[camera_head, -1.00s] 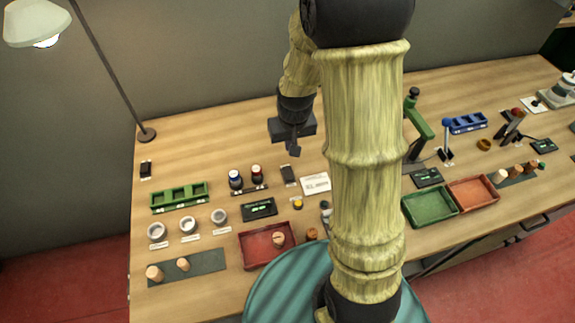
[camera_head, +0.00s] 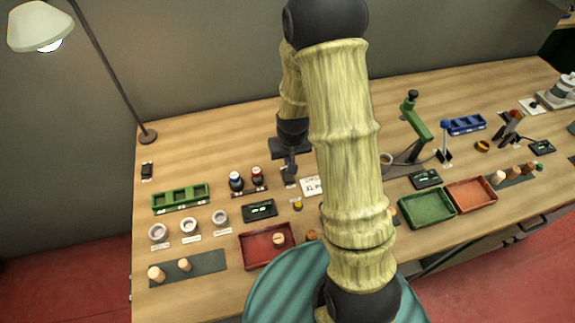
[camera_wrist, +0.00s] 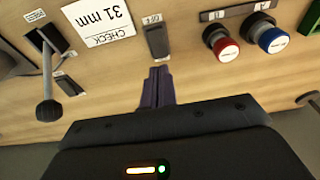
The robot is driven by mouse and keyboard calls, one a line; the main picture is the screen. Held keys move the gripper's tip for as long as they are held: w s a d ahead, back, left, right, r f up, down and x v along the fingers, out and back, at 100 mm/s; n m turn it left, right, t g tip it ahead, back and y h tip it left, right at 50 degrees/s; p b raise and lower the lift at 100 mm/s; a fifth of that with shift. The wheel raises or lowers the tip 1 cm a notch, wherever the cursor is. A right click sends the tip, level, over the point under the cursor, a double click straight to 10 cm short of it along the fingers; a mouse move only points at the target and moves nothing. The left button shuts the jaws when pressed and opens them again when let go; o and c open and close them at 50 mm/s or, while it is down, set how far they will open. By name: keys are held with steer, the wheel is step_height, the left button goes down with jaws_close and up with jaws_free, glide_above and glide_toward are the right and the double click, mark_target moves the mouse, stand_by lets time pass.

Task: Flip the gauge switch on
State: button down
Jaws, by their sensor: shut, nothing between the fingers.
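A red knob (camera_wrist: 222,44) and a blue knob (camera_wrist: 268,36) stand close beside the switch. A lever with a round knob (camera_wrist: 49,110) stands past the card. The bench behind is clear.

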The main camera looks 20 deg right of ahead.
mark_target(288, 175)
steer(key=shift+w+f+p, duration=0.2)
steer(key=shift+f, duration=0.8)
steer(key=shift+w+f+p, duration=0.2)
steer(key=shift+f+p, duration=0.05)
steer(key=shift+f, duration=0.8)
steer(key=shift+w+f+p, duration=0.2)
steer(key=shift+f, duration=0.8)
